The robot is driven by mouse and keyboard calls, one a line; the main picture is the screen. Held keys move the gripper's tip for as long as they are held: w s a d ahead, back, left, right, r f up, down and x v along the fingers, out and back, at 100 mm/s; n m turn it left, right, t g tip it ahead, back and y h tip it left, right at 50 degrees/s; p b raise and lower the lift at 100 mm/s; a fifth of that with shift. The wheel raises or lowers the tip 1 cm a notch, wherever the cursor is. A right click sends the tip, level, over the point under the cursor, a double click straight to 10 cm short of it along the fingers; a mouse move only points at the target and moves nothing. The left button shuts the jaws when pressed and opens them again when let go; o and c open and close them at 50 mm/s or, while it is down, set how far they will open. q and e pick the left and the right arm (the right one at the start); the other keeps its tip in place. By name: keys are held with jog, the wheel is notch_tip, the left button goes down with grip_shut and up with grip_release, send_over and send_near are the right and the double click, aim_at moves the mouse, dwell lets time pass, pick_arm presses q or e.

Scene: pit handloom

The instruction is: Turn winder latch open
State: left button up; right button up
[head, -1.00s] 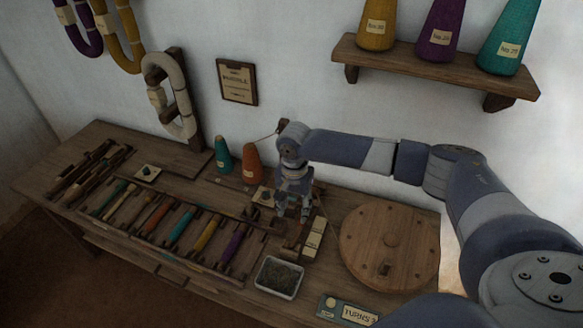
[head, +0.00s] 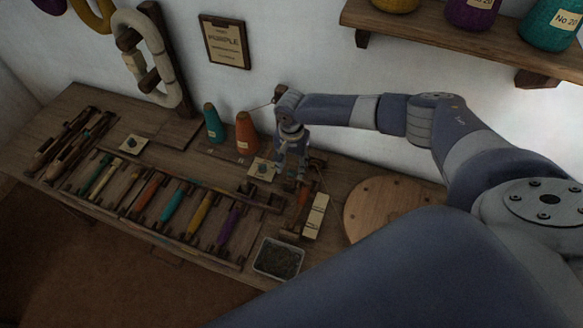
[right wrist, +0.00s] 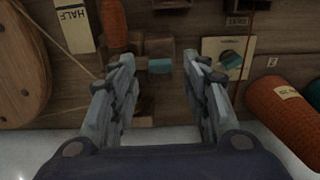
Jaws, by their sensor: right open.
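The winder (head: 303,208) is a small wooden frame on the bench, partly behind my right gripper in the head view. The right wrist view shows its wooden block with a short teal cylinder (right wrist: 159,66). A cream plate (head: 251,173) with a dark teal knob stands beside the winder, and its knob (right wrist: 231,60) also shows in the right wrist view. I cannot tell which of these is the latch. My right gripper (right wrist: 160,78) is open, pointing down at the winder. The teal cylinder lies between its fingertips in that view; contact cannot be told. My left gripper is out of view.
An orange cone (head: 246,133) and a teal cone (head: 213,124) stand close behind the winder. A cream "HALF" card (head: 317,217), a dark-filled tray (head: 279,259) and a round wooden disc (head: 385,205) are nearby. A rack of coloured bobbins (head: 172,205) lies left.

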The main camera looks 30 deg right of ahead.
notch_tip(320, 180, down, 2)
jog(key=shift+f, duration=0.1)
jog(key=shift+c, duration=1.4)
grip_shut()
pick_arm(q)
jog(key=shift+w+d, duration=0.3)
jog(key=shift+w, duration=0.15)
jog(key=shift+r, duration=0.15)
